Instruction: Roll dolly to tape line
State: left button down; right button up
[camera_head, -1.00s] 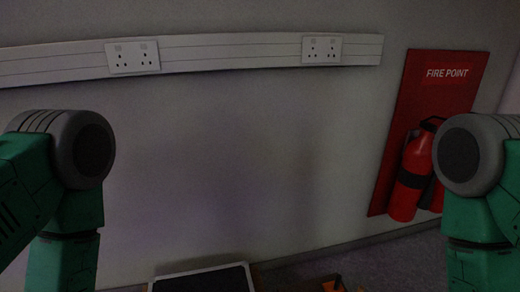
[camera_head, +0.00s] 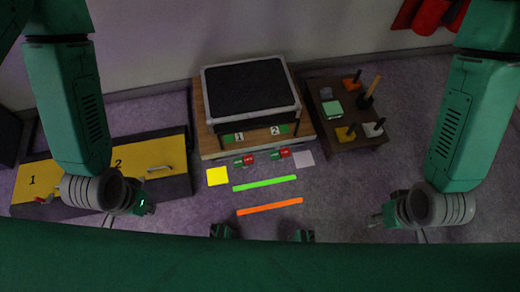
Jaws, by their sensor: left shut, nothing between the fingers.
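A bright green tape line (camera_head: 265,184) and an orange tape line (camera_head: 270,206) lie on the floor in the middle of the head view. Above them stands a low wooden platform (camera_head: 203,136) carrying a black-topped, light-edged unit (camera_head: 247,87). To its right is a low dark brown platform (camera_head: 325,137) with posts. I cannot tell which is the dolly; no wheels show clearly. My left gripper (camera_head: 146,208) is shut and empty, in front of the yellow drawers. My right gripper (camera_head: 374,220) is right of the orange line, apart from both platforms; its fingers are too small to read.
A dark cabinet with yellow fronts (camera_head: 148,155), numbered 1 and 2, is at left. Yellow (camera_head: 217,176) and pale (camera_head: 304,158) squares lie near the green line. Red-and-green pieces (camera_head: 244,160) sit at the wooden platform's front. The wall is behind; purple floor at right is clear.

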aim_at(242, 106)
jog(key=i+l+u, duration=0.15)
jog(key=l, duration=0.15)
jog(key=i+l+u, duration=0.15)
jog(key=l, duration=0.2)
jog(key=i+l+u, duration=0.1)
jog(key=l, duration=0.25)
jog(key=i+l+u, duration=0.15)
jog(key=l, duration=0.2)
